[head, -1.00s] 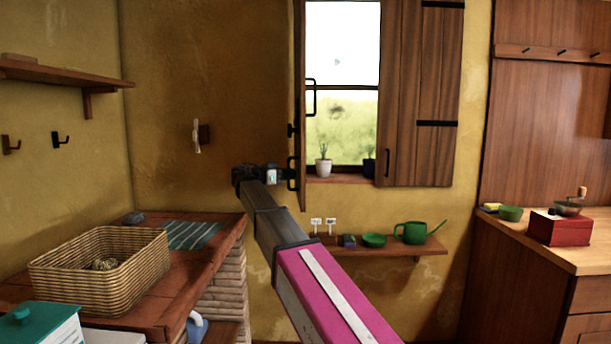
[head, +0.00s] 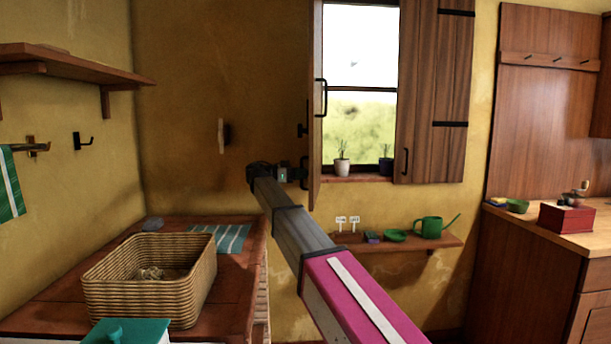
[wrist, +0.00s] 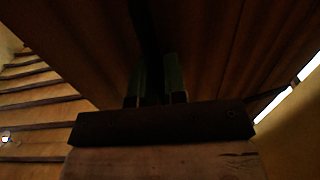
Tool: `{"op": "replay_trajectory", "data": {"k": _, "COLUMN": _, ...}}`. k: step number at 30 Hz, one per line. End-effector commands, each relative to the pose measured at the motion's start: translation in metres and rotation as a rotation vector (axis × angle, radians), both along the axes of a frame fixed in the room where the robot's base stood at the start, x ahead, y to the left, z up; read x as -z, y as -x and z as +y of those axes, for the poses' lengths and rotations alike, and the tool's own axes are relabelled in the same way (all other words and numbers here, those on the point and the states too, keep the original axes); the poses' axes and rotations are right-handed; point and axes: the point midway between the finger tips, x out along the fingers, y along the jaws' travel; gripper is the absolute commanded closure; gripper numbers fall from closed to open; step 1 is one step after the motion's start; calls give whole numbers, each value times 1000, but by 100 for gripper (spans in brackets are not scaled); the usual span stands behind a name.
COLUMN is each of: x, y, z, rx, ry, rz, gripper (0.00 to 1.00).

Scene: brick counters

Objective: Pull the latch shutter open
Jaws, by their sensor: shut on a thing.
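The left wooden shutter (head: 315,60) stands swung out from the window (head: 360,90), seen nearly edge-on in the head view. A black pull (head: 320,98) shows on its window side. My gripper (head: 284,174) is at the shutter's lower left side, shut on a dark handle (head: 304,170) there. In the wrist view, the two greenish fingers (wrist: 158,82) close around a dark upright bar (wrist: 145,35) in front of the shutter's brown boards (wrist: 210,60). The exact contact is dark and partly hidden. The right shutter (head: 435,100) lies open beside the window.
Below left is a brick counter (head: 235,285) with a wicker basket (head: 150,290) and a striped cloth (head: 230,238). A low shelf (head: 440,243) with a green watering can (head: 430,227) is under the window. Potted plants (head: 342,166) stand on the sill. A wooden counter (head: 590,240) is at right.

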Motion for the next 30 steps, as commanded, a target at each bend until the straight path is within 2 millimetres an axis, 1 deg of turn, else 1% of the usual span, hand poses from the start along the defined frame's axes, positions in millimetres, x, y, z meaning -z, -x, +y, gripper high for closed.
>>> {"op": "replay_trajectory", "data": {"k": 7, "x": 1, "y": 2, "z": 0, "rx": 4, "ry": -1, "rz": 7, "gripper": 100}}
{"op": "replay_trajectory", "data": {"k": 8, "x": 1, "y": 2, "z": 0, "rx": 4, "ry": -1, "rz": 7, "gripper": 84}}
{"op": "replay_trajectory", "data": {"k": 9, "x": 1, "y": 2, "z": 0, "rx": 4, "ry": -1, "rz": 7, "gripper": 78}}
{"op": "replay_trajectory", "data": {"k": 16, "x": 1, "y": 1, "z": 0, "rx": 1, "ry": -1, "rz": 3, "gripper": 78}}
{"op": "replay_trajectory", "data": {"k": 19, "x": 0, "y": 1, "z": 3, "rx": 0, "ry": -1, "rz": 3, "gripper": 78}}
{"op": "replay_trajectory", "data": {"k": 23, "x": 0, "y": 2, "z": 18, "rx": -1, "ry": -1, "rz": 2, "gripper": 78}}
{"op": "replay_trajectory", "data": {"k": 30, "x": 0, "y": 6, "z": 62, "rx": -1, "ry": -2, "rz": 3, "gripper": 78}}
